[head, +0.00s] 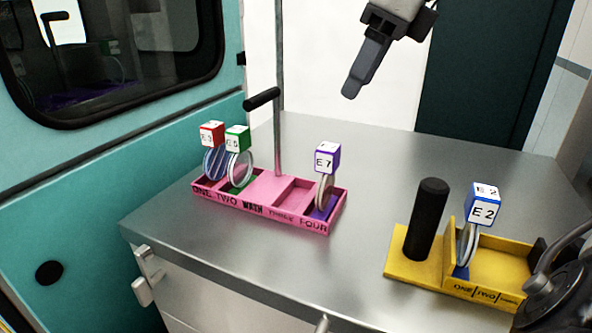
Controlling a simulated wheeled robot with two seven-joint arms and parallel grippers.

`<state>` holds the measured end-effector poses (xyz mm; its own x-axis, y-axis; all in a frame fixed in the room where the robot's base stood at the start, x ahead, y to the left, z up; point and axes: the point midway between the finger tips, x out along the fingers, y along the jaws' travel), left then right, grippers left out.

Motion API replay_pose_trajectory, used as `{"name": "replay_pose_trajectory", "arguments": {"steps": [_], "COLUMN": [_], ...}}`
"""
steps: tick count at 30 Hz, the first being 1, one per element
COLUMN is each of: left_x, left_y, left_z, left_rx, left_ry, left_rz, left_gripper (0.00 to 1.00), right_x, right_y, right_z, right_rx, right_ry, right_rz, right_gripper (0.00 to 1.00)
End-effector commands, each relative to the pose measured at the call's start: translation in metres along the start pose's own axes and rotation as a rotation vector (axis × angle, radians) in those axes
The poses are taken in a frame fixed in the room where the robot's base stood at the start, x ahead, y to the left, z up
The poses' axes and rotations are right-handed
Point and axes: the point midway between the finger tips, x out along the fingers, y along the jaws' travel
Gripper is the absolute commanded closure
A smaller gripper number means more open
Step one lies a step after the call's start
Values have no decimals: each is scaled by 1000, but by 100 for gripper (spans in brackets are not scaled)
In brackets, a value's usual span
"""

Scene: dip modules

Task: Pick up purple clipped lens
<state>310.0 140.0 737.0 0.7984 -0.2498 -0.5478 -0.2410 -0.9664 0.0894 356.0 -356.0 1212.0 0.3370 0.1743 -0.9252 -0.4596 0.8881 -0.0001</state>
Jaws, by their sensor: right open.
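The purple clipped lens has a purple and white cube clip (327,158) marked E7. Its round lens (321,192) stands upright in the right end compartment, marked FOUR, of a pink tray (262,213). A purple patch shows at the lens's foot. My right gripper (356,85) hangs in the air at the top of the head view, above and apart from the lens, with dark fingers pointing down. It is open and nothing shows in it; the fingers overlap from this side. My left gripper is not in view.
Red (212,134) and green (237,138) clipped lenses stand at the pink tray's left. A tall T-handle post (278,120) rises from the tray. A yellow tray (430,268) holds a blue clipped lens (483,205) and a black post (427,220). The counter between the trays is clear.

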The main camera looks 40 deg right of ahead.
Motion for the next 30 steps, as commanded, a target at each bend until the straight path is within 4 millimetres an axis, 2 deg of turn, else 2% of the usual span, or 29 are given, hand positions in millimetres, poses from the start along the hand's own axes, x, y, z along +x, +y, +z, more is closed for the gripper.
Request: {"name": "replay_pose_trajectory", "arguments": {"steps": [3, 12, 20, 30], "left_x": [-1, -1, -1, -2], "left_y": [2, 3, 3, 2], "left_z": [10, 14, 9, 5], "left_rx": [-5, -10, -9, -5], "left_ry": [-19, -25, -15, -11], "left_rz": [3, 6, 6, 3], "left_gripper": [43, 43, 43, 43], "right_x": [24, 84, 104, 148], "right_y": [1, 1, 2, 9], "right_z": [-1, -1, -2, -6], "right_rx": [-1, 0, 0, 0], "right_ry": [3, 4, 2, 2], "right_rz": [5, 4, 2, 3], "right_gripper": [42, 42, 42, 42]}}
